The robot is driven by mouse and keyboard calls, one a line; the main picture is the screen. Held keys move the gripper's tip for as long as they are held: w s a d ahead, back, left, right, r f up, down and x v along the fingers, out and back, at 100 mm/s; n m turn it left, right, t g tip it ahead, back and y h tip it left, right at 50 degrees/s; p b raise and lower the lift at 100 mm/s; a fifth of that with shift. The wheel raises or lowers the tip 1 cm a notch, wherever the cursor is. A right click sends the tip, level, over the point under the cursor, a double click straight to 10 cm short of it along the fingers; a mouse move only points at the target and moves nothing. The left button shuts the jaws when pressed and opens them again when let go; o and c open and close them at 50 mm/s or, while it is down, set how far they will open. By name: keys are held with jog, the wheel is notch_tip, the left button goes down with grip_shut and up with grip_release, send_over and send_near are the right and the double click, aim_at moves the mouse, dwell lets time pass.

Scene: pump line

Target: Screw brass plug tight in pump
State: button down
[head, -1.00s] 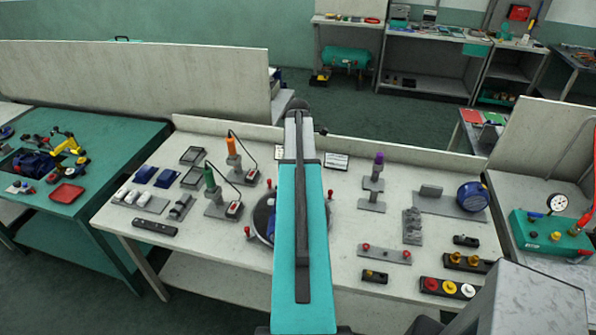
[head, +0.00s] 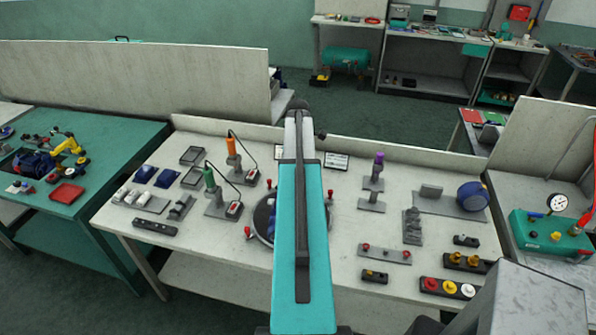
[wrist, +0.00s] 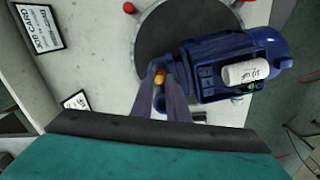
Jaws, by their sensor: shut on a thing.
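The blue pump (wrist: 228,62) lies on a dark round turntable (wrist: 150,48) in the wrist view, with a white labelled cylinder on its near side. The brass plug (wrist: 159,77) shows at the pump's left end, between my fingertips. My gripper (wrist: 163,84) is shut on the plug, its two fingers reaching up from the bottom of the picture. How deep the plug sits in the pump is hidden by the fingers. In the head view my arm covers most of the pump, leaving a sliver of the turntable (head: 262,222) in sight.
Red-topped clamps (head: 248,231) stand around the turntable. Left of it are screwdrivers in stands (head: 232,160) and small trays. On the right are a block with red knobs (head: 384,253), a purple-handled tool (head: 378,170) and a second blue pump (head: 472,196).

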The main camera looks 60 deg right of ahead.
jog(key=shift+m, duration=0.3)
jog(key=shift+m, duration=1.4)
jog(key=c, duration=1.8)
grip_release()
jog(key=shift+w+n, duration=0.1)
jog(key=shift+n, duration=1.6)
jog(key=shift+n, duration=1.8)
